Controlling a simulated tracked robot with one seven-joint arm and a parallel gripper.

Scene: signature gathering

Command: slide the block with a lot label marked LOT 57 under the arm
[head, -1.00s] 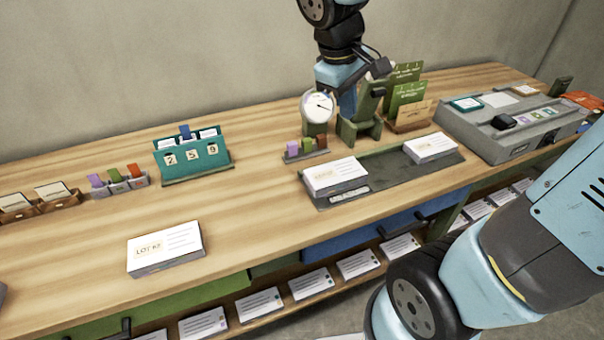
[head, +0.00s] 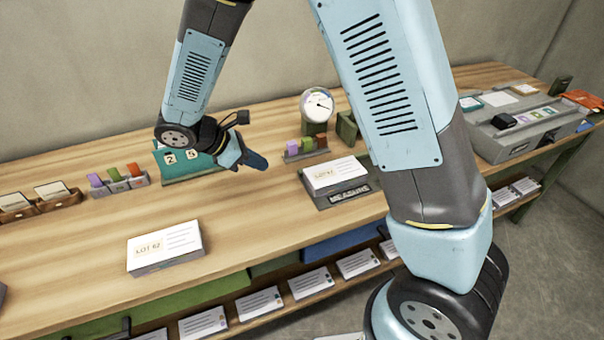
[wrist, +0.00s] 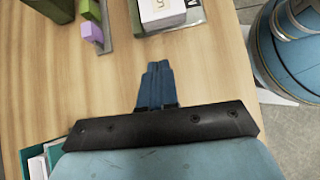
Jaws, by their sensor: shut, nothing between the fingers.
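A white block (head: 335,172) with a pale lot label sits on the left part of the dark grey tray marked MEASURE (head: 350,196); its number is too small to read. Its near part also shows at the top of the wrist view (wrist: 162,14). Another white block (head: 165,247), whose label seems to read LOT 62, lies on the bare table at front left. A round dial gauge (head: 317,105) stands behind the tray. My gripper (head: 258,161) is shut and empty above the table, left of the tray; its fingers show in the wrist view (wrist: 157,70).
A small rack of coloured tabs (head: 305,149) is behind the tray. A grey console (head: 525,130) is at right. The table between the two visible blocks is clear.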

